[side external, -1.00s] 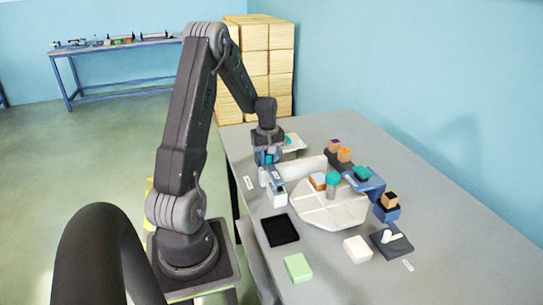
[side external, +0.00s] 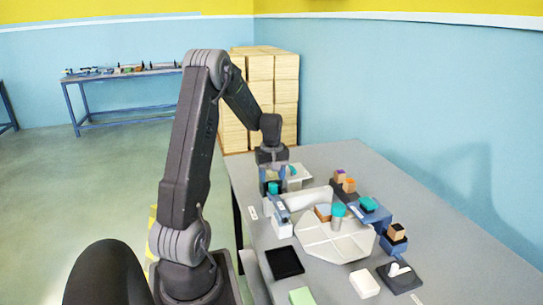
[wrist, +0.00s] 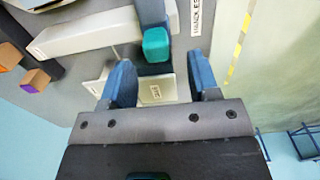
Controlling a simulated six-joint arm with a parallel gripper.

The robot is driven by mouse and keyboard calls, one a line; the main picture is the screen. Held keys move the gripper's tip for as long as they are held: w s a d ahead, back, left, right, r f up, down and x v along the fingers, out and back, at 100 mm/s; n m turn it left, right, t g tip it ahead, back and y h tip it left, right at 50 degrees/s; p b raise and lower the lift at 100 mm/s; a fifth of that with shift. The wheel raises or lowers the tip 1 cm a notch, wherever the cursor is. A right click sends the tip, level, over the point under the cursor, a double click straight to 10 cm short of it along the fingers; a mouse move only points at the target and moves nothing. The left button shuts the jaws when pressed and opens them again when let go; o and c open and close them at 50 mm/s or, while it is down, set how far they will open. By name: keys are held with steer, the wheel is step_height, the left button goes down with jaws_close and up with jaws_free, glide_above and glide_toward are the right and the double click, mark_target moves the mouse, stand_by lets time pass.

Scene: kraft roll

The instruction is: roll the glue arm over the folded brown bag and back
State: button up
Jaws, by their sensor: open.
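My gripper (side external: 270,178) hangs at the far left of the work area. Its two blue fingers (wrist: 161,80) are apart in the wrist view, with nothing clamped between them. A teal block (wrist: 156,45) on the end of a blue-grey bar lies just ahead of the fingertips; it looks like the handle of the glue arm. A long white bar (wrist: 85,33) lies across that view; it also shows beside my gripper in the side view (side external: 308,198). A small brown-orange piece (side external: 322,212) sits on the white plate (side external: 345,243); I cannot tell if it is the folded bag.
A teal-topped cylinder (side external: 338,216) stands on the plate. Blue holders with a teal block (side external: 368,204) and a brown block (side external: 396,232) stand to its right. A black pad (side external: 285,262), a white block (side external: 364,283) and a green block (side external: 301,297) lie in front.

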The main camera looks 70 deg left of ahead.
step_height(320, 180, up, 9)
steer(key=shift+r, duration=0.15)
stand_by(0.4)
steer(key=w+d+r+m+t+y, duration=0.1)
steer(key=d+r+m, duration=0.25)
steer(key=d, duration=0.65)
steer(key=w+d+r+m+t, duration=0.1)
steer(key=d+r+m, duration=0.3)
steer(key=d, duration=0.6)
steer(key=s+d+m+t, duration=0.1)
steer(key=s+d+m, duration=0.3)
steer(key=d, duration=0.4)
steer(key=s+d+m+t+h, duration=0.1)
steer(key=s+d+m+t, duration=0.1)
steer(key=s+d+m, duration=0.3)
steer(key=d+m, duration=0.1)
steer(key=d, duration=0.2)
steer(key=shift+s+d+f+t, duration=0.15)
steer(key=shift+d+f+t, duration=0.05)
steer(key=shift+f+t, duration=0.1)
